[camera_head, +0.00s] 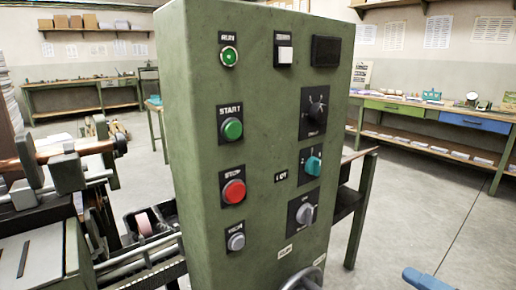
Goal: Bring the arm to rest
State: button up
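My gripper does not show in the head view, and I cannot see how my arm is posed. A tall green control cabinet (265,130) fills the middle of the view. Its front carries a lit green lamp (229,56), a green start button (232,128), a red stop button (234,191) and a grey button (236,242). To their right are a black knob (316,108), a teal knob (313,165) and a grey knob (305,213).
A handwheel (303,279) is cut off at the bottom edge. Machine parts with grey blocks (67,173) crowd the left. A blue object (427,280), not identifiable, enters at bottom right. A long workbench (440,143) stands along the right wall. Open floor (410,220) lies before it.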

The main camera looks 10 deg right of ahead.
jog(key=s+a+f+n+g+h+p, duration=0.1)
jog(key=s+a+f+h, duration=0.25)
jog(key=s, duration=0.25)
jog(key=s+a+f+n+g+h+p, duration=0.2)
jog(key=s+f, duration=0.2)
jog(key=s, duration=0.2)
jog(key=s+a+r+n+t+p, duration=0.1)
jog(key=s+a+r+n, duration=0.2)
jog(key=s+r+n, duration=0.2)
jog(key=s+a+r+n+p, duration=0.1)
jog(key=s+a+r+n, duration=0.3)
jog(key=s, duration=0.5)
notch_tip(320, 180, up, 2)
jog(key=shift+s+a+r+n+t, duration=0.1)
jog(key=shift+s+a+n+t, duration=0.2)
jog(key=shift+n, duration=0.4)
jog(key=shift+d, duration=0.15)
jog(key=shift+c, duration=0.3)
